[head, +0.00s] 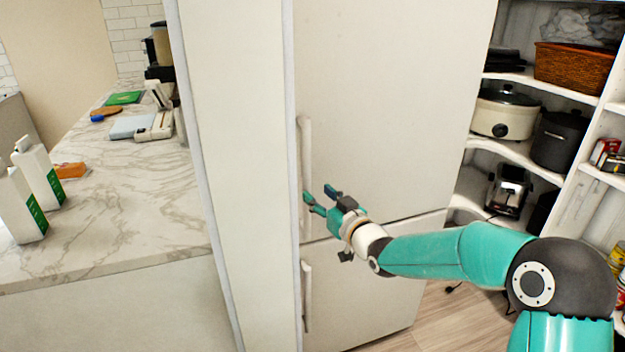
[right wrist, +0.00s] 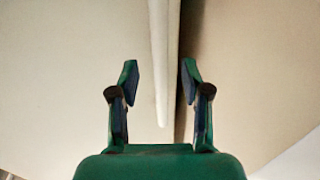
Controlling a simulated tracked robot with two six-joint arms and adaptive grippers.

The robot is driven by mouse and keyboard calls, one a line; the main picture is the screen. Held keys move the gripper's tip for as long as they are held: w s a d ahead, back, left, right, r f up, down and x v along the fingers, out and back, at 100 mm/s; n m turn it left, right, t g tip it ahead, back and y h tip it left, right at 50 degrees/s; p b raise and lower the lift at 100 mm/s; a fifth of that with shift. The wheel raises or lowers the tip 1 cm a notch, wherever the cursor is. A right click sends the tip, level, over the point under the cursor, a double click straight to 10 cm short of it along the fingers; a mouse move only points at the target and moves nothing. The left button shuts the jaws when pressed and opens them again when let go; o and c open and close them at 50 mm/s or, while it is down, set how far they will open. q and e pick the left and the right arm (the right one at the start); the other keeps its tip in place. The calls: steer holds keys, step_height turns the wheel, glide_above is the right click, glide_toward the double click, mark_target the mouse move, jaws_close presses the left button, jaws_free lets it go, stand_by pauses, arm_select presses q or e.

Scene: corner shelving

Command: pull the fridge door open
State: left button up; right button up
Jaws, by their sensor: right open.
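The fridge (head: 390,110) is white, with a large upper door and a smaller lower door, and both look shut. The upper door's long vertical handle (head: 306,150) runs down its left edge. My right gripper (head: 321,195) is open at the lower part of this handle. In the right wrist view the handle (right wrist: 161,70) comes down between the two open fingers (right wrist: 160,82), with gaps on both sides. I cannot tell whether a finger touches it. The lower door has its own handle (head: 307,297). My left gripper is not in view.
A pale panel (head: 235,130) stands left of the fridge. Beyond it is a marble counter (head: 120,215) with white cartons (head: 38,172). Corner shelves (head: 510,145) at right hold a slow cooker (head: 504,112), a dark pot (head: 560,140) and a toaster (head: 509,190). Wood floor (head: 455,320) shows below.

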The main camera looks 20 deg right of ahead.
mark_target(309, 186)
steer(key=p+x, duration=0.1)
steer(key=x, duration=0.5)
steer(key=shift+w+a, duration=0.1)
steer(key=shift+w, duration=0.15)
jaws_close()
